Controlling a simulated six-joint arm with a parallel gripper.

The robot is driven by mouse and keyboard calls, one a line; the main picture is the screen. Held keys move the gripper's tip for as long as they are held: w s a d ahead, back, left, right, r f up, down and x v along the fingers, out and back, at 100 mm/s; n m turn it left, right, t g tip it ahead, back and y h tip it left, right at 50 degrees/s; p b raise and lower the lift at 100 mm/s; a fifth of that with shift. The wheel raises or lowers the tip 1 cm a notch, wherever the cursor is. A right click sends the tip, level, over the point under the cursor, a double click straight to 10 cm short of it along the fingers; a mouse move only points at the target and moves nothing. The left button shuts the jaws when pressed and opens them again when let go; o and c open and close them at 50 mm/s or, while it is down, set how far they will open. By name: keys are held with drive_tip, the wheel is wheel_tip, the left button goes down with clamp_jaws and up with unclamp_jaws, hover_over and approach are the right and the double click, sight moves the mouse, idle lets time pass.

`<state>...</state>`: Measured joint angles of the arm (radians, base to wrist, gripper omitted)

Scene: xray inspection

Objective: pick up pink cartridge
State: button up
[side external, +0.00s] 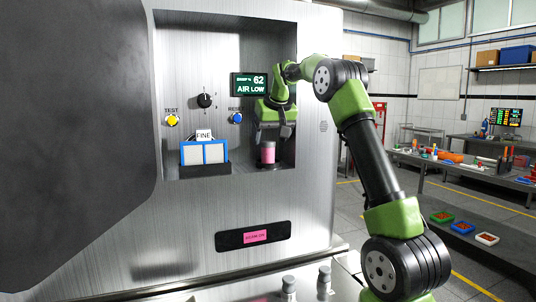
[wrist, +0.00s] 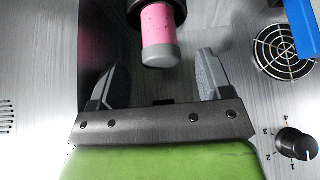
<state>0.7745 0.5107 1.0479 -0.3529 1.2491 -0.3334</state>
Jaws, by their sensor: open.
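The pink cartridge (side external: 268,154) stands upright in a dark round holder on the floor of the recess, at its right side. In the wrist view the cartridge (wrist: 158,27) shows a pink body with a grey end cap, its far end in a black ring-shaped socket (wrist: 138,6). My gripper (side external: 272,138) is at the cartridge's top in the side view. In the wrist view my gripper (wrist: 160,76) is open, with one finger on each side of the cartridge's line. The grey cap lies between the fingertips or just beyond them, with gaps on both sides.
A blue-framed filter box (side external: 204,153) labelled FINE stands left in the recess. A yellow TEST button (side external: 172,120), black knob (side external: 205,101), blue button (side external: 236,118) and AIR LOW display (side external: 249,84) are on the back wall. A round vent (wrist: 284,52) is right in the wrist view.

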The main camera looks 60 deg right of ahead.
sight(269, 141)
drive_tip(key=x, duration=0.5)
drive_tip(key=shift+a, duration=0.1)
drive_tip(key=c, duration=1)
drive_tip(key=shift+r, duration=0.15)
